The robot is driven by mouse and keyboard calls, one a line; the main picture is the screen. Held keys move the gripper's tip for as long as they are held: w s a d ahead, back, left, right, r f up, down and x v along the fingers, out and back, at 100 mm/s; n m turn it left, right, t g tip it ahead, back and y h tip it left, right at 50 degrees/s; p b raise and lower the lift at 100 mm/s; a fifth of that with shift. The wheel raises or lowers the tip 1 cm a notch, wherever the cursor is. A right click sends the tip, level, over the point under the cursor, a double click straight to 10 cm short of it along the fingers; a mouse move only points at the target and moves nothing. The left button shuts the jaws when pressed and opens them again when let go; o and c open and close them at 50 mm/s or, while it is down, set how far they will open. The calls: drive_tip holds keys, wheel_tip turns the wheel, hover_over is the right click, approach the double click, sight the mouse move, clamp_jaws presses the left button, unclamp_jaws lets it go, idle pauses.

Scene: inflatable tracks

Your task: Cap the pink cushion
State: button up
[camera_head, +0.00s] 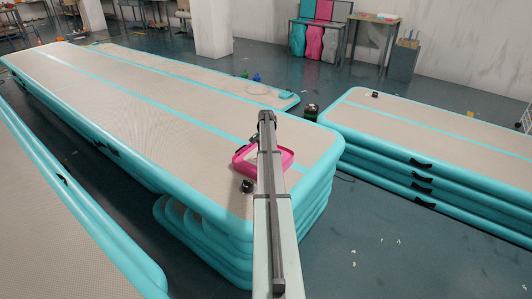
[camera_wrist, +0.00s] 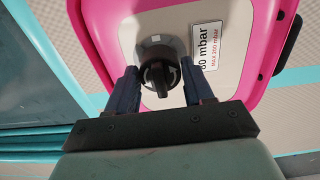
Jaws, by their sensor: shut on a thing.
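The pink cushion (camera_wrist: 110,30) fills the upper wrist view. It has a bright pink rim, a beige top and a white label (camera_wrist: 206,45) reading 80 mbar, MAX 200 mbar. In the head view the cushion (camera_head: 285,156) lies on the large beige mat, partly hidden by my arm. My gripper (camera_wrist: 159,76) is over the beige top, its two dark blue fingers shut on a black ridged cap (camera_wrist: 158,78). A light grey patch shows behind the cap. I cannot tell whether the cap touches the valve. My fingers are hidden in the head view.
The stacked beige and turquoise mat (camera_head: 130,85) bears the cushion. A small black object (camera_head: 247,186) lies near the cushion's front edge. Another mat stack (camera_head: 440,125) stands at right, with dark floor (camera_head: 400,240) between. Another mat (camera_head: 50,220) lies at left.

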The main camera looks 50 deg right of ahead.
drive_tip(key=shift+f, duration=0.55)
drive_tip(key=n, duration=0.4)
drive_tip(key=shift+n, duration=0.6)
drive_tip(key=shift+n, duration=2.7)
